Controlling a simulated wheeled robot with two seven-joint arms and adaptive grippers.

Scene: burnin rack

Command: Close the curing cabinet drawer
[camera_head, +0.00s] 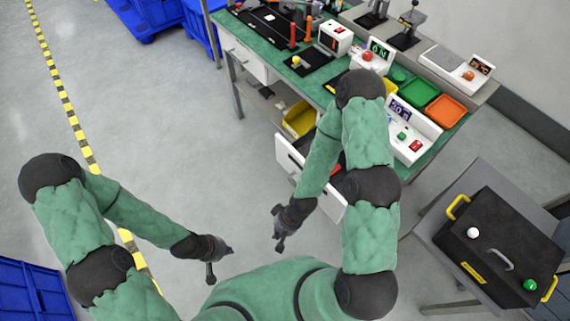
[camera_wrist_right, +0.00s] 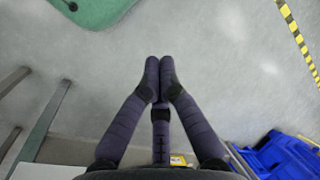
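A white drawer with a pale front panel (camera_head: 332,205) stands pulled out below the green workbench. My right forearm crosses over it and hides its middle and much of its inside. My right gripper (camera_head: 277,228) hangs in front of the drawer, to its lower left, apart from it. In the right wrist view this gripper (camera_wrist_right: 166,68) has its fingertips together with nothing between them, over bare floor. My left gripper (camera_head: 219,260) is further left over the floor, away from the drawer and empty; its finger gap is too small to judge.
The green workbench (camera_head: 268,38) carries tools, instruments, and green and orange trays. A second white drawer (camera_head: 248,60) sits shut at its left. A yellow bin (camera_head: 299,118) is below. A dark case (camera_head: 500,245) stands on a stand at right.

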